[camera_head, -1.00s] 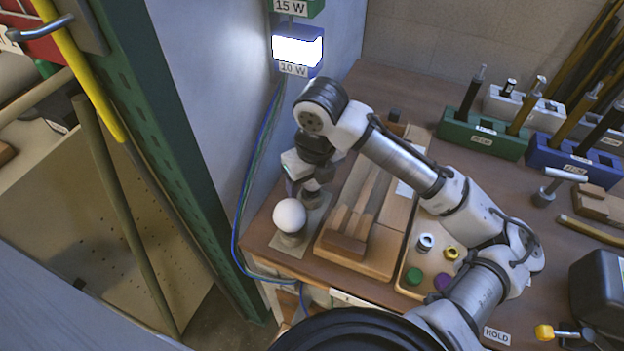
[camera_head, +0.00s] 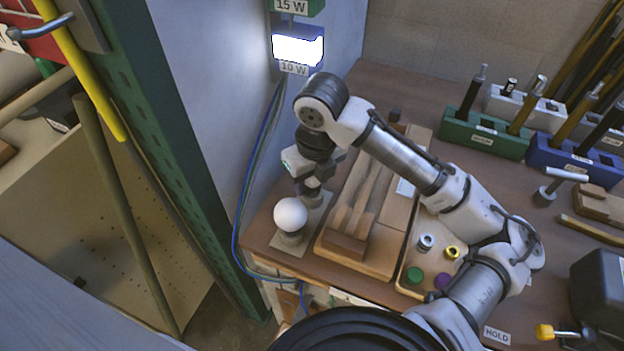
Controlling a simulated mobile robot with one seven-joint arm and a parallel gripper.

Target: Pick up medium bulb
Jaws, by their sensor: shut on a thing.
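A round white bulb (camera_head: 291,213) sits upright on a dark grey holder (camera_head: 290,238) near the bench's left front corner. My gripper (camera_head: 309,188) is just behind this bulb, pointing down over the far part of the same pale base strip (camera_head: 313,222). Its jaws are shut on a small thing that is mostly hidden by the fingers. I cannot make out its shape or tell for sure whether it is the medium bulb. The white bulb stands apart from the jaws.
A wooden tray (camera_head: 353,262) with wooden pieces lies right of the bulb. A smaller tray (camera_head: 407,283) holds several coloured caps. Green (camera_head: 482,139) and blue (camera_head: 575,160) tool blocks stand at the back right. A lit 10 W box (camera_head: 297,48) is on the wall, with cables hanging below it.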

